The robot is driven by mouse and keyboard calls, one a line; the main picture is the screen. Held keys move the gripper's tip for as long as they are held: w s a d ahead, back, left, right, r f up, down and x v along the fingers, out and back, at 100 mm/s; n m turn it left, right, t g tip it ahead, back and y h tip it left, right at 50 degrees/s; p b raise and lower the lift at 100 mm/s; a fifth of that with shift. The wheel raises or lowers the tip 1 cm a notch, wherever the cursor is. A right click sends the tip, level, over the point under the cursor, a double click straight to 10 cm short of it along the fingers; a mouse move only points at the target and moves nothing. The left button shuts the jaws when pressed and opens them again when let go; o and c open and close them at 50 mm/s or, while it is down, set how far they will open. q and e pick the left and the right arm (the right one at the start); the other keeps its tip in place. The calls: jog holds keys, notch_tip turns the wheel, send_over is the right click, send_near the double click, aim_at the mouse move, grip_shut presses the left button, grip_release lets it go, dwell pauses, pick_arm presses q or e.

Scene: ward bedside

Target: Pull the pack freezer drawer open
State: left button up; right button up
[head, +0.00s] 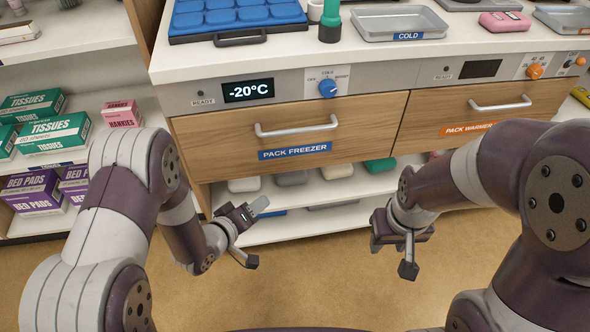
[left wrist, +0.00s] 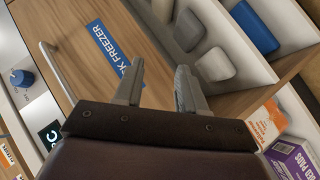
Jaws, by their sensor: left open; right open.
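The pack freezer drawer (head: 364,127) has a wooden front and a blue "PACK FREEZER" label. It looks shut, flush with the unit. Its silver bar handle (head: 296,127) runs across the front above the label. In the left wrist view the handle (left wrist: 57,72) shows at the left and the label (left wrist: 112,52) lies partly behind a finger. My left gripper (head: 258,234) is open and empty, below and in front of the drawer, apart from the handle. It also shows in the left wrist view (left wrist: 160,90). My right gripper (head: 393,256) is open and empty, lower right of the drawer.
The pack warmer drawer (head: 440,115) is to the right. Above are a -20°C display (head: 248,90) and a blue knob (head: 328,88). A blue pack tray (head: 237,20) and a metal tray (head: 398,22) stand on top. An open shelf (head: 300,224) with packs lies below. Tissue boxes (head: 54,134) are at left.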

pick_arm(q)
notch_tip(320, 180, up, 11)
jog(key=d+n+t+h, duration=0.3)
jog(key=n+t+h, duration=0.1)
jog(key=t+h, duration=0.1)
notch_tip(320, 180, up, 2)
jog(key=b, duration=0.2)
send_over(293, 139)
jog(key=s, duration=0.5)
jog(key=shift+w+d, duration=0.2)
jog(key=shift+d, duration=0.05)
grip_shut()
